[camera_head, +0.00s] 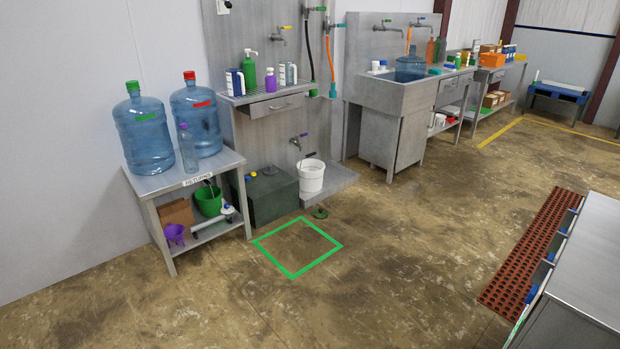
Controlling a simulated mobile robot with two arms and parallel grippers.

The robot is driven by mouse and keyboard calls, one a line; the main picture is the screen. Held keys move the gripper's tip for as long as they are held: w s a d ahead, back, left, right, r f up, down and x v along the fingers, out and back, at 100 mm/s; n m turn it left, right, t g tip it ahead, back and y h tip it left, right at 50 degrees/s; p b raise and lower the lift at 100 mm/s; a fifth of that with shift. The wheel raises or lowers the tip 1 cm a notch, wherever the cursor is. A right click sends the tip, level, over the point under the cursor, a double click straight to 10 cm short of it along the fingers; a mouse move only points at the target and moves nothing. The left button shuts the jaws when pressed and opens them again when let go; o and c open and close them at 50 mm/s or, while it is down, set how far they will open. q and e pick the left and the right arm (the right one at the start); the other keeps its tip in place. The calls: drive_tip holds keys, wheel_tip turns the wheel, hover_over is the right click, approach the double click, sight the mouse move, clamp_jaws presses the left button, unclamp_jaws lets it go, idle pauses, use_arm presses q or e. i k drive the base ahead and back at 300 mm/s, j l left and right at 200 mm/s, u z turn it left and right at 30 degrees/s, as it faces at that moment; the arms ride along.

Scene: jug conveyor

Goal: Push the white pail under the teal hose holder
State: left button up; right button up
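The white pail (311,179) stands upright on a low grey ledge (338,181) against the metal wall panel. A wall tap (298,142) is just above and behind it. Two hoses hang on the panel above and to the right of the pail, one black (309,52) and one orange (329,55). A small teal holder (333,90) is at the lower end of the orange hose. A small green piece (313,92) is at the end of the black hose. The pail is below and slightly left of the teal holder. Neither gripper is in view.
A dark green box (268,196) stands left of the pail. A small green round object (320,213) lies on the floor before the ledge. A green square outline (298,272) marks clear floor. A rack with large jugs (143,135) is left; a sink (390,92) is right.

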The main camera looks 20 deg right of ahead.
sight(310, 170)
drive_tip(key=i+l+z, duration=0.35)
drive_tip(key=i, duration=1)
drive_tip(key=i+l+z, duration=0.1)
drive_tip(key=i+z, duration=0.25)
drive_tip(key=i, duration=1.05)
